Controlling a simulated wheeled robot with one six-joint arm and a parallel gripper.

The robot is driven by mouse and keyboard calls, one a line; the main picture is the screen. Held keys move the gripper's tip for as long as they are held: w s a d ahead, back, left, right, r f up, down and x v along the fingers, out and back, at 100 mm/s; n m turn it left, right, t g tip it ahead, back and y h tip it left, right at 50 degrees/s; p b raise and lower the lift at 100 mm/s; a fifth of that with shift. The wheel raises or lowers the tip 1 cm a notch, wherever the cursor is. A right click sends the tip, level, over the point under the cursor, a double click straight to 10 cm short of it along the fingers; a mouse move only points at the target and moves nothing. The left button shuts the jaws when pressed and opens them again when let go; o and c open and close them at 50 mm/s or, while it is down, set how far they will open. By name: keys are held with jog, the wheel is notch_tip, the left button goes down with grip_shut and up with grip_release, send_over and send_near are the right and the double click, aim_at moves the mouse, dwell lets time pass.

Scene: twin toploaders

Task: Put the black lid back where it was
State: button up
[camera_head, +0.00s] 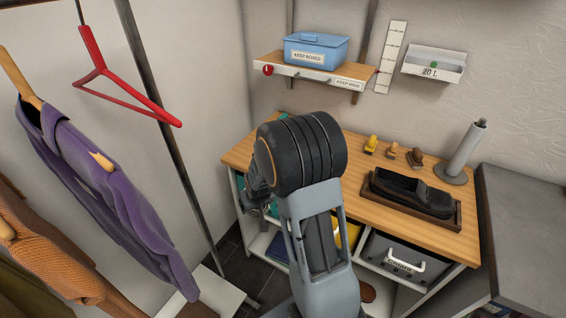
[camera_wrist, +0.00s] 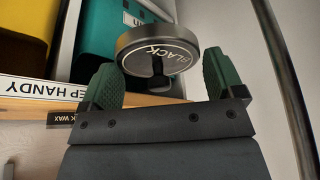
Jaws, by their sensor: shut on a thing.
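The black lid (camera_wrist: 182,42) is a round dark disc with a grey rim, marked BLACK, with a small dark knob (camera_wrist: 158,74) on the face toward the wrist camera. My gripper (camera_wrist: 160,62) has its two green-padded fingers on either side of the lid and is shut on it. The lid is in front of a wooden shelf edge (camera_wrist: 165,99), close to it. A label ending in "K WAX" (camera_wrist: 62,118) is below that edge, partly cut off. In the head view my arm covers most of my gripper and the lid cannot be made out.
A yellow bin (camera_wrist: 22,35) and a teal bin (camera_wrist: 90,40) stand on the shelf beside the lid. A metal pole (camera_wrist: 283,70) runs close on the right. In the head view, a black shoe (camera_head: 412,193) sits in a tray on the bench (camera_head: 340,185); clothes hang left.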

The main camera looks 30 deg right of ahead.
jog(key=s+d+r+m, duration=0.1)
jog(key=s+d+r, duration=0.1)
jog(key=d+r, duration=0.6)
jog(key=s+d+r+m, duration=0.1)
jog(key=s+d+r, duration=0.15)
jog(key=r, duration=0.95)
jog(key=shift+h, duration=0.4)
jog(key=w+d+f, duration=0.3)
jog(key=w+d+f+p, duration=0.1)
jog(key=w+d+f, duration=0.1)
jog(key=w, duration=0.2)
jog(key=w+d+f+p, duration=0.1)
jog(key=w+d+f, duration=0.2)
jog(key=w, duration=0.1)
jog(key=shift+d+f, duration=0.35)
jog(key=shift+w+d+f, duration=0.2)
jog(key=shift+w+f, duration=0.1)
jog(key=shift+f, duration=1.7)
jog(key=shift+f, duration=0.1)
